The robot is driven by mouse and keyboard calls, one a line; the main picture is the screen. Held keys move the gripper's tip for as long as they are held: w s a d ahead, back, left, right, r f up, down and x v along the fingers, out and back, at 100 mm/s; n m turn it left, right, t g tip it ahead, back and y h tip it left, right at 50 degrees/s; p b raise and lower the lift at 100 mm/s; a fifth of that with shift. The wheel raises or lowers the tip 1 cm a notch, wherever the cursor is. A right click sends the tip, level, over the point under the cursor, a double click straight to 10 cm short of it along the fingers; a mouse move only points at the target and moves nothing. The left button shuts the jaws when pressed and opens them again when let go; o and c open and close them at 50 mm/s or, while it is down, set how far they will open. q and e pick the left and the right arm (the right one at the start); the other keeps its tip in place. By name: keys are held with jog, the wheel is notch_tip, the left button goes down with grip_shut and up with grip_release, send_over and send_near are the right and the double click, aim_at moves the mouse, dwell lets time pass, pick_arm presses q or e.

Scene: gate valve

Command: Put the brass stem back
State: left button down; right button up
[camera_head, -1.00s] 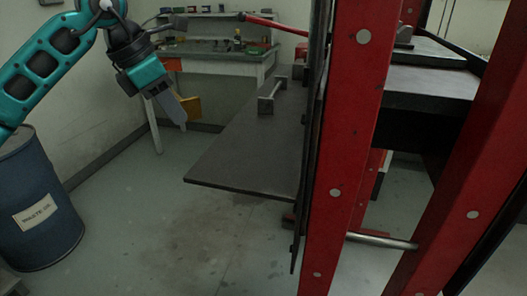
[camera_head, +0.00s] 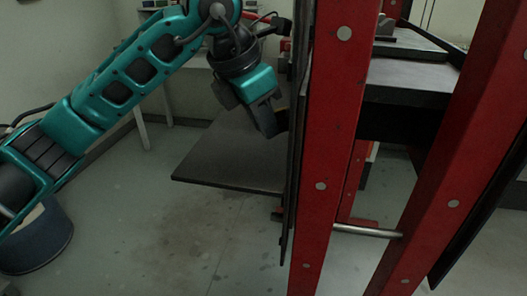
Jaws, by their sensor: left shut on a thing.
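My left gripper (camera_head: 270,128) is at the middle top, pointing down over the dark plate, close to the left side of the red frame. It is shut on a small brownish, brass-coloured piece (camera_head: 282,118), the brass stem as far as I can tell. Most of this piece is hidden by the gripper and lost in shadow. I cannot tell its tilt, or whether it touches the frame. The gate valve cannot be made out clearly. My right gripper is not in view.
The dark flat plate (camera_head: 225,165) juts left from the red upright (camera_head: 330,150). A second red post (camera_head: 450,150) and a dark shelf (camera_head: 415,78) are at right. A blue drum (camera_head: 35,240) stands at lower left. The floor in front is clear.

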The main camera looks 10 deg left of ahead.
aim_at(270, 168)
pick_arm(q)
jog(key=f, duration=0.3)
jog(key=shift+a, duration=0.2)
notch_tip(270, 168, down, 4)
jog(key=shift+d+r, duration=0.1)
jog(key=shift+r, duration=0.1)
jog(key=shift+d+f, duration=0.1)
jog(key=shift+d, duration=0.05)
jog(key=shift+f, duration=0.1)
jog(key=c, duration=1.1)
grip_release()
